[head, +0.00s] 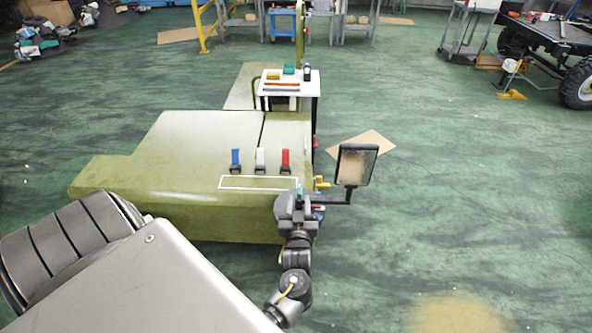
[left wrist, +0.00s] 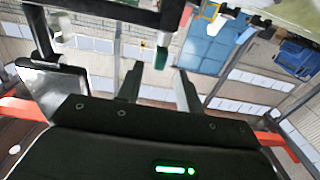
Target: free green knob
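The green knob (head: 300,189) is a small spot at the right front edge of the olive chassis (head: 190,150), partly hidden by my left gripper (head: 297,200). In the left wrist view the green knob (left wrist: 161,57) sits against a black bar (left wrist: 110,12). The fingers of my left gripper (left wrist: 158,72) are apart, with nothing between them. The knob appears in the gap, around or just beyond the fingertips; I cannot tell the exact depth. My right gripper is not in view.
Blue (head: 236,158), white (head: 260,158) and red (head: 286,158) levers stand behind a white outline (head: 225,188). A black-framed mirror (head: 357,165) juts out right of the gripper. A yellow part (head: 322,183) is close by. A small table (head: 305,88) stands behind.

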